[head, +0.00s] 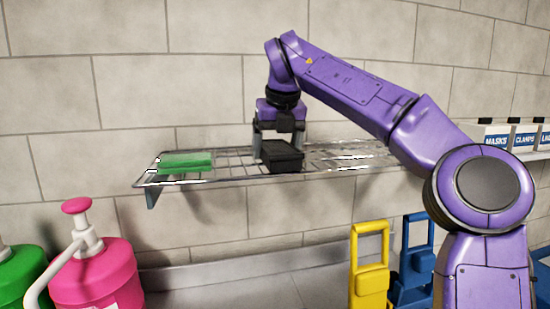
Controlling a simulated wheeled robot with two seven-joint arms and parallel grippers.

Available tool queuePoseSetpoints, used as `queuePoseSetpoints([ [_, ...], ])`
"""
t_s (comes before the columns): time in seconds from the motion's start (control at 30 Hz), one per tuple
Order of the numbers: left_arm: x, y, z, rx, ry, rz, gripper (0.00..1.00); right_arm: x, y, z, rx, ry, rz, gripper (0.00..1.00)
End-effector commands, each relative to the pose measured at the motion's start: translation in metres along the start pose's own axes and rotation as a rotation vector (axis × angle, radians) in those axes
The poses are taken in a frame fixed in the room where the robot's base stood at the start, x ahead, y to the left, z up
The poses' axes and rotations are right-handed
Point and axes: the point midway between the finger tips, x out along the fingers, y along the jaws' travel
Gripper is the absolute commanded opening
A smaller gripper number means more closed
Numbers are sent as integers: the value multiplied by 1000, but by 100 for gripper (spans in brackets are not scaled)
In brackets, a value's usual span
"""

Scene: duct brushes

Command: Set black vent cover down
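The black vent cover (283,157) is a small dark box-like piece at the middle of the wire shelf (232,168). It looks level and at the height of the shelf wires; I cannot tell whether it rests on them. My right gripper (279,143) points down over it from the arm that comes in from the right. Its grey fingers are spread to either side of the cover. Whether they press on it is not clear. My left gripper is not in view.
A green pad (185,162) lies on the shelf's left end. Labelled bins (497,135) stand at the far right. Below are a pink pump bottle (93,262), a green container (18,274), a yellow holder (370,270) and a blue one (415,262). Shelf between pad and cover is clear.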

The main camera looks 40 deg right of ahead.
Motion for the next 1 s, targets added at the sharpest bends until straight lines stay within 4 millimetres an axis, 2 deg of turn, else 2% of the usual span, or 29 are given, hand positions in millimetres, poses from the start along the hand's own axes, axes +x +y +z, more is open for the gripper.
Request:
queuePoseSetpoints([
  [0.1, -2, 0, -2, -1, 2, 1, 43, -2, 0, 1, 0, 0, -1, 54],
  [0.13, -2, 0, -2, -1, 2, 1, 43, -1, 0, 1, 0, 1, -1, 91],
  [0.17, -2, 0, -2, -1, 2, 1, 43, -2, 0, 1, 1, 1, -2, 100],
  [0.47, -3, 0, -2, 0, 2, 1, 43, -8, -2, 1, 2, -1, -3, 100],
  [0.57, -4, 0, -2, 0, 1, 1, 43, -26, -1, 2, 4, -2, -3, 100],
  [0.8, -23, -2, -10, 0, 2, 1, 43, -92, -1, 3, 4, -3, -4, 100],
  [0.9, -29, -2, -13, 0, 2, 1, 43, -110, -1, 3, 3, -1, -3, 100],
  [1.0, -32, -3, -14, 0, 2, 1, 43, -120, -1, 2, 2, 0, -4, 100],
])
